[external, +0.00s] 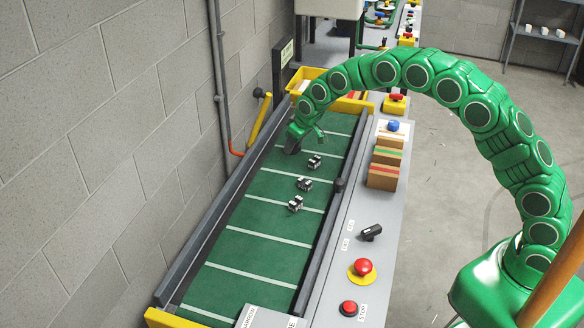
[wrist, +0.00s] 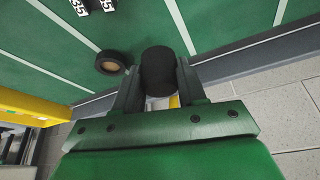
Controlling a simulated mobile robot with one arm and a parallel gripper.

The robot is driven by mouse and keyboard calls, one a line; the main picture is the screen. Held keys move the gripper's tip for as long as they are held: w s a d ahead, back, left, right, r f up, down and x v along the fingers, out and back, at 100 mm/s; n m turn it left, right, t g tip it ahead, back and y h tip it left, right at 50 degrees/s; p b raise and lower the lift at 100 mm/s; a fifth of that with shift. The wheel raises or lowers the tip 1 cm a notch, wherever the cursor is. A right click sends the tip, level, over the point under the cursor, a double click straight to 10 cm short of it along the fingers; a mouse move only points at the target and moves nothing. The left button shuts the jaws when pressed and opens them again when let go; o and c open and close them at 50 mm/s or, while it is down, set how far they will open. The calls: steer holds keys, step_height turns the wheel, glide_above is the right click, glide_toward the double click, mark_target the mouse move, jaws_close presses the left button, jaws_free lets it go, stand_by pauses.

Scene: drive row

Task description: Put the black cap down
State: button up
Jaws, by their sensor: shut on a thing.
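My gripper (wrist: 158,82) is shut on the black cap (wrist: 158,66), a short dark cylinder held between the two fingers in the wrist view. In the external view my gripper (external: 304,138) hangs low over the far left part of the green belt (external: 262,212). A dark shape at its tip, likely the cap, is partly hidden there. I cannot tell whether the cap touches the belt. Beside the cap in the wrist view, a round black-rimmed thing with a tan face (wrist: 110,63) lies on the belt.
Several black-and-white blocks (external: 304,184) sit along the belt's middle. Grey rails (external: 212,215) edge it, and a yellow bin (external: 303,77) stands at its far end. A control panel (external: 363,268) with red buttons lies along the right. The near belt is clear.

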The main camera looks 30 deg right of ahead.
glide_above(282, 164)
steer(key=s, duration=0.2)
steer(key=shift+w+d+f, duration=0.1)
steer(key=shift+d+f, duration=0.1)
steer(key=shift+f, duration=0.85)
steer(key=shift+w+d+f, duration=0.1)
steer(key=shift+d+f, duration=0.1)
steer(key=shift+f, duration=0.8)
steer(key=shift+w+f, duration=0.1)
steer(key=shift+f, duration=1.45)
steer(key=shift+f, duration=0.15)
steer(key=o, duration=1)
steer(key=shift+v, duration=6.1)
